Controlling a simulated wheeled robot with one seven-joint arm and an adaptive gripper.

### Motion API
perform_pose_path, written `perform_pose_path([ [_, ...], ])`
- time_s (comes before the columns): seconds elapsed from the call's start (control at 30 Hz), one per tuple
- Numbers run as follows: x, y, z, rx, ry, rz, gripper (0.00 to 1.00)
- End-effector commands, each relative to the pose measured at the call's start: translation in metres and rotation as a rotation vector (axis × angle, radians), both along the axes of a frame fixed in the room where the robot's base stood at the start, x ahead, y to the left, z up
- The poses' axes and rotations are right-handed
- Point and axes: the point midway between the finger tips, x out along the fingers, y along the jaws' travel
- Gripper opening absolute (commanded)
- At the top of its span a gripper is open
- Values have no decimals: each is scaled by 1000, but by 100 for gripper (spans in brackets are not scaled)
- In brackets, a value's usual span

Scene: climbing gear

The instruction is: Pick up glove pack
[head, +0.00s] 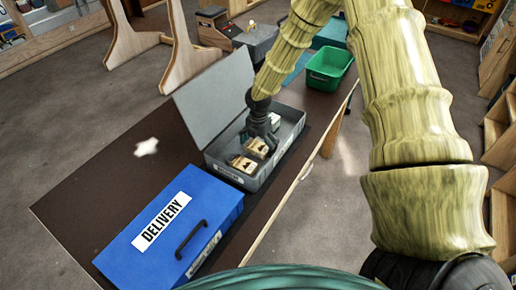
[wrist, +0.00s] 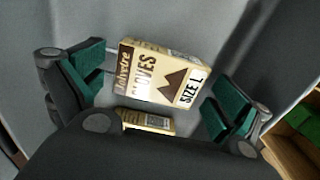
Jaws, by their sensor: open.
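A cream and brown glove pack (wrist: 158,76), printed "GLOVES" and "SIZE L", lies in the wrist view between the two green-padded fingers of my gripper (wrist: 158,92). The fingers are spread, with a gap on either side of the pack. A second, similar pack (wrist: 150,122) shows below it, partly hidden by my gripper's body. In the head view my gripper (head: 262,130) reaches down into an open grey case (head: 223,172). Small packs (head: 257,147) and (head: 243,164) lie in the case beside and below it. Which one is between the fingers is unclear there.
The case's raised lid (head: 215,97) stands along its left side. A blue box (head: 175,225) marked "DELIVERY" sits in front on the dark table (head: 110,180). A green bin (head: 328,68) stands beyond the case. The table's left part is mostly clear.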

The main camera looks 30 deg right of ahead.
Motion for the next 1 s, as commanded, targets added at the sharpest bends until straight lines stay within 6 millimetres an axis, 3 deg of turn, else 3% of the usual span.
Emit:
perform_pose_path([
  [0.13,0,0,0,0,0,0,100],
  [0.4,0,0,0,0,0,0,54],
  [0.77,0,0,3,0,0,-1,54],
  [1.0,1,0,25,1,-2,-1,54],
])
